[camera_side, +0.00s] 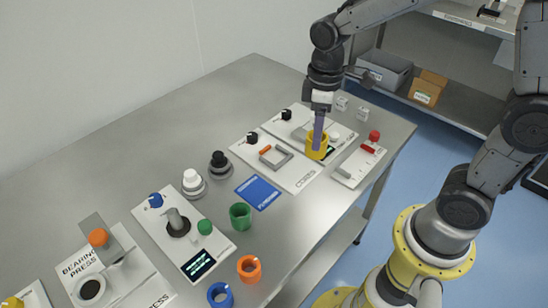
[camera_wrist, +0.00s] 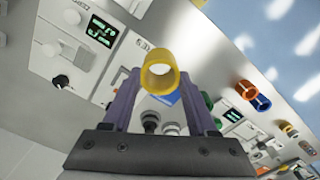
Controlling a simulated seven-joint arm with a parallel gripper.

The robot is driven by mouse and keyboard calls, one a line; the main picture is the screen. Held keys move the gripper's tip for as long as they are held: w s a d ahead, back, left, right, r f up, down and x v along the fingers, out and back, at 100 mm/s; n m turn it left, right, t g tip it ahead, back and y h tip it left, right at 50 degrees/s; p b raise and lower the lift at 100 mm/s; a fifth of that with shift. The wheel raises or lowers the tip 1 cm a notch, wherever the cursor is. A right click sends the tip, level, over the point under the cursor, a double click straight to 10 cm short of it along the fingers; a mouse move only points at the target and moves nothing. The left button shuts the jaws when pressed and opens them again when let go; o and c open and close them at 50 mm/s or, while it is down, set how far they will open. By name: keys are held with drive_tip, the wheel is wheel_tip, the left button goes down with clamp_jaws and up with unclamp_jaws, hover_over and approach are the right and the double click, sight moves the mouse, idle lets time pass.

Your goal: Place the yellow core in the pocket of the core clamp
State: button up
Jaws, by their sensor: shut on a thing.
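The yellow core (camera_side: 316,153) is a short open ring held in my gripper (camera_side: 318,134). In the wrist view the core (camera_wrist: 172,80) sits between the tips of the two purple fingers, its bore facing the camera. In the side view it appears over the white panel with a green display, right of the core clamp; its height above the panel is hard to judge. The core clamp (camera_side: 301,178) seems to be the white plate with a grey U-shaped bracket (camera_side: 284,155), an orange-tipped part and a black knob. I see no core in the bracket.
A blue card (camera_side: 257,192) lies beside the clamp plate. Green (camera_side: 240,216), orange (camera_side: 249,268) and blue (camera_side: 220,295) rings stand near the table's front edge. A red-handled device (camera_side: 360,161) is right of the core. The back left of the table is clear.

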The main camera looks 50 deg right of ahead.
drive_tip(key=shift+m, duration=0.3)
drive_tip(key=w+f, duration=0.3)
drive_tip(key=w, duration=0.1)
drive_tip(key=w+f, duration=0.3)
drive_tip(key=w, duration=0.2)
drive_tip(key=w+d+f, duration=0.1)
drive_tip(key=w+f, duration=0.2)
drive_tip(key=w, duration=0.2)
drive_tip(key=shift+d, duration=0.1)
drive_tip(key=shift+f, duration=1.5)
drive_tip(key=shift+f, duration=0.15)
drive_tip(key=o, duration=1.2)
